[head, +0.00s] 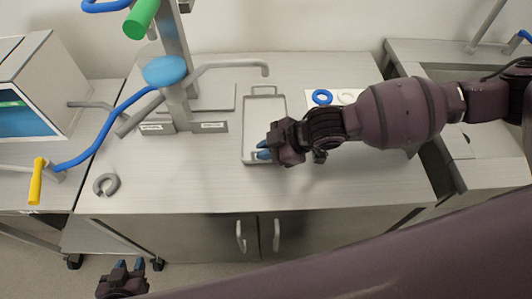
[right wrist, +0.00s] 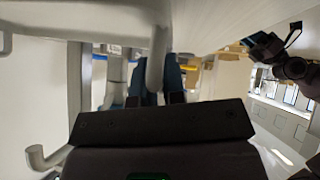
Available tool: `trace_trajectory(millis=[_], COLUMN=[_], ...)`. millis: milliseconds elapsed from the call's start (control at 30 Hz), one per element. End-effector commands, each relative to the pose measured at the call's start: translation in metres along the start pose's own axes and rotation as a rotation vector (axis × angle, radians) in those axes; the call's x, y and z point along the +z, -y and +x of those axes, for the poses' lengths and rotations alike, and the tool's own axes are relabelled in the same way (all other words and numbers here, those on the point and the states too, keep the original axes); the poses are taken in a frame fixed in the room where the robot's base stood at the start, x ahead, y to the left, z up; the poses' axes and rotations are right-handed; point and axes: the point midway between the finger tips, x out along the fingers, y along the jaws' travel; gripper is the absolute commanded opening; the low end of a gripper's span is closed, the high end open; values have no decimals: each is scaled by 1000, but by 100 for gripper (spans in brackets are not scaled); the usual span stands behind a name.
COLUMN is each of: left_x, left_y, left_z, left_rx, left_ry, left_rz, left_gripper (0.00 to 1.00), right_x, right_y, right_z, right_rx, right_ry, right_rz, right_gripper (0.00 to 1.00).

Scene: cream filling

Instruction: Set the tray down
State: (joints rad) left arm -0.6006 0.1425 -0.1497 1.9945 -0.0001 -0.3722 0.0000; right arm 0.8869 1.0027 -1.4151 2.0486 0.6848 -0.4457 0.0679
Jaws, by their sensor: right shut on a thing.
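The tray (head: 265,110) is a long, pale grey, shallow tray with a handle loop at each end. In the head view it is at the middle of the steel counter (head: 335,185), appearing level and empty. My right gripper (head: 263,150) is shut on its near handle. In the right wrist view a grey bar (right wrist: 155,65) passes between the blue fingers. I cannot tell whether the tray touches the counter. My left gripper (head: 129,266) is low at the left, in front of the counter, its blue fingers apart and empty.
A blue ring (head: 322,97) and a pale ring (head: 346,96) lie at the right on a white mat. A grey open ring (head: 106,184) lies at front left. The front right counter is clear.

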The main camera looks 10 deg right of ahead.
Motion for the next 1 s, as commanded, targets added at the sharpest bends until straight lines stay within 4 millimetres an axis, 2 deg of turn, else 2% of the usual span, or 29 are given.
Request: trace_trajectory(millis=[100, 333, 367, 400, 533, 833, 1000], left_x=[1, -7, -8, -8, -8, -2, -1], left_y=[0, -1, -1, -1, -1, 0, 0], left_z=[1, 4, 4, 4, 4, 2, -1], left_rx=[1, 2, 3, 3, 3, 2, 0], left_ry=[0, -15, -16, -17, -17, -7, -1], left_rz=[0, 2, 2, 2, 2, 2, 1], left_gripper=[36, 36, 36, 36, 36, 36, 36], right_x=[11, 13, 14, 14, 13, 13, 13], right_y=[5, 5, 5, 5, 5, 5, 4], right_z=[12, 13, 14, 13, 13, 12, -4], right_rx=[-2, 0, -1, -1, -1, -1, 1], right_ry=[-2, -1, 0, 0, 0, 0, 1], right_rz=[1, 0, 1, 1, 1, 1, 0], right_gripper=[0, 0, 12, 18, 36, 36, 36])
